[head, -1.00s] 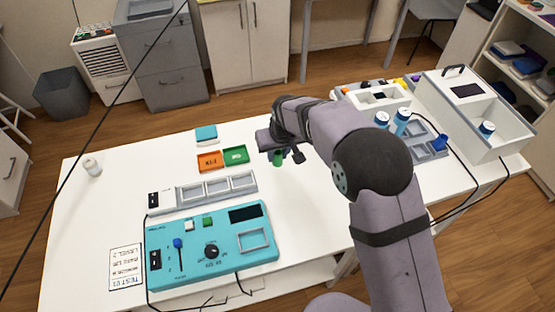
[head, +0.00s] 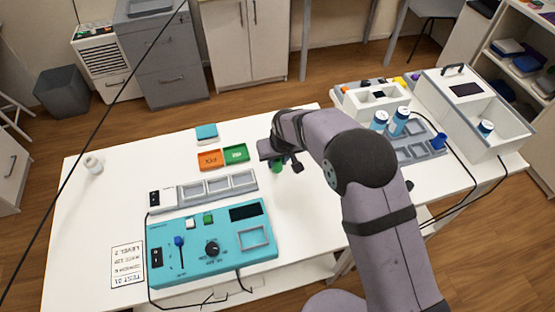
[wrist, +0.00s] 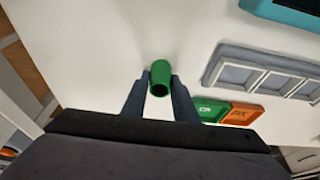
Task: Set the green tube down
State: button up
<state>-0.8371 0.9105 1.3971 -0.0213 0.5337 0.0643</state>
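The green tube (wrist: 161,72) is between the two fingertips of my gripper (wrist: 160,84) in the wrist view, with a fingertip against each side. Its dark open end faces the wrist camera. In the head view the green tube (head: 276,167) shows in part under my gripper (head: 279,162), over the white table, right of the green tray. I cannot tell whether the tube's lower end touches the table.
The green tray (head: 236,154) and orange tray (head: 210,160) lie left of my gripper. A grey three-window rack (head: 217,187) and a teal device (head: 160,228) stand nearer. The white table (head: 300,215) is bare below and right of my gripper.

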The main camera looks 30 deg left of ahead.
jog(key=shift+o, duration=1.4)
jog(key=shift+r, duration=0.1)
jog(key=shift+r, duration=0.15)
jog(key=b+v, duration=0.2)
jog(key=v, duration=1)
